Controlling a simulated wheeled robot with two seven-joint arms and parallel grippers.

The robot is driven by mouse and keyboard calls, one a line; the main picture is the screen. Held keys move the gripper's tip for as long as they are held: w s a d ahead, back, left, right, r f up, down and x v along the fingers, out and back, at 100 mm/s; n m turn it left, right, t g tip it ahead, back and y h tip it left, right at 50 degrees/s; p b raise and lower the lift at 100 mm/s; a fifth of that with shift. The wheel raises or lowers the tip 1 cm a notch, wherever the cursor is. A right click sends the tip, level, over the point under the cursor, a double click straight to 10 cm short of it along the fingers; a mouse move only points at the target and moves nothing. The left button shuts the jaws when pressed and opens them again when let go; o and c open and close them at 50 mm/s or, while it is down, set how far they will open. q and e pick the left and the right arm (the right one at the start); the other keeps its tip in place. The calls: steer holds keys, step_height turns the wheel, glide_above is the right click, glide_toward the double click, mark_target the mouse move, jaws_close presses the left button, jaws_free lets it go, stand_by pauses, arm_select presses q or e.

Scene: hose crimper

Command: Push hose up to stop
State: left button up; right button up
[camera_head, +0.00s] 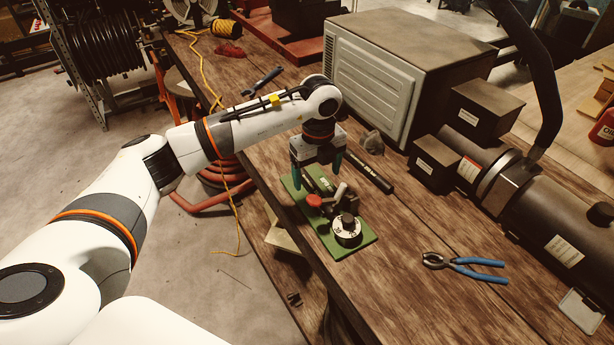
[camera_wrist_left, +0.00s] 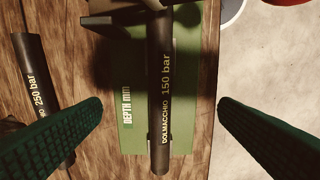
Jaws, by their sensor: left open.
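My left gripper (camera_head: 317,173) is open above the back end of the green base plate (camera_head: 362,243). In the left wrist view my left gripper (camera_wrist_left: 160,105) has its two green ribbed fingers apart, one on each side of a black hose marked 150 bar (camera_wrist_left: 163,75). Neither finger touches this hose. The hose lies lengthwise over the green plate (camera_wrist_left: 190,140), beside the printed words "DEPTH mm". Its far end runs out of the top of the wrist view. My right gripper is not in view.
A second black hose, marked 250 bar (camera_wrist_left: 42,95), lies beside the plate; it also shows in the head view (camera_head: 371,174). Blue-handled pliers (camera_head: 465,263) lie to the right. A large grey box (camera_head: 410,75) stands behind. The plate sits near the bench's left edge.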

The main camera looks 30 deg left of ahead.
arm_select(q)
steer(key=shift+r+p, duration=1.05)
steer(key=shift+r, duration=0.85)
steer(key=shift+f, duration=0.1)
